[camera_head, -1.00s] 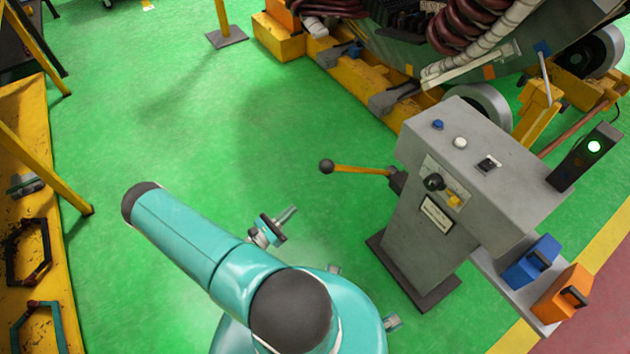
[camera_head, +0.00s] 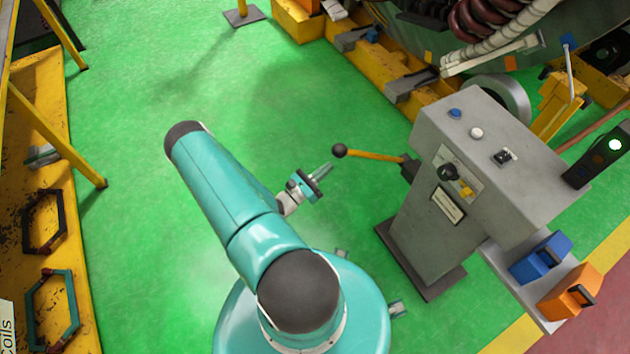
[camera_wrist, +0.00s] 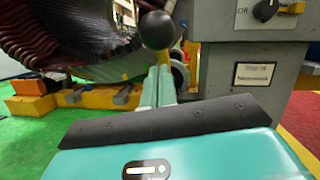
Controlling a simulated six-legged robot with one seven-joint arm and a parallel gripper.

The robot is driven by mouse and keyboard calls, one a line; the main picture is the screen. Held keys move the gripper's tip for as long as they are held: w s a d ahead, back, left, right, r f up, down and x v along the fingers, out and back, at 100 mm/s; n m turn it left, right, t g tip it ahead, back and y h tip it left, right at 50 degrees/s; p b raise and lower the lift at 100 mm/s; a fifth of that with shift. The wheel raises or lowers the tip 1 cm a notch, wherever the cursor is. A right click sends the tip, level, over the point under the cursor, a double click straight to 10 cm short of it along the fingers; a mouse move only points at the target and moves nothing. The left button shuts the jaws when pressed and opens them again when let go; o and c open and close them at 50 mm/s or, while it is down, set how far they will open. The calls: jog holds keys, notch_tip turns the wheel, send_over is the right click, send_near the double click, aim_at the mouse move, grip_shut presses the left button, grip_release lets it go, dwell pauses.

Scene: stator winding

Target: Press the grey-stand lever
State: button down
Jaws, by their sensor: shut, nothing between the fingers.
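The grey stand (camera_head: 440,215) is a control post at the right of the head view. Its lever has a yellow rod (camera_head: 375,156) and a black ball knob (camera_head: 340,150), sticking out to the left, nearly level. My gripper (camera_head: 327,167) is shut and empty, just left of and slightly below the knob in the picture; a small gap shows there. In the wrist view the knob (camera_wrist: 157,29) appears straight beyond my shut fingers (camera_wrist: 158,85), slightly above their tips. Whether they touch cannot be told. The rod is mostly hidden there; the stand (camera_wrist: 245,75) is to the right.
Yellow machinery (camera_head: 385,65) stands behind. Green floor (camera_head: 150,200) is clear to the left.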

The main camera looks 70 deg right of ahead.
jog(key=shift+s+d+r, duration=0.1)
jog(key=shift+d+r, duration=0.15)
jog(key=shift+r, duration=0.25)
jog(key=shift+s+d+r, duration=0.1)
jog(key=shift+d+r, duration=0.15)
jog(key=shift+r, duration=0.2)
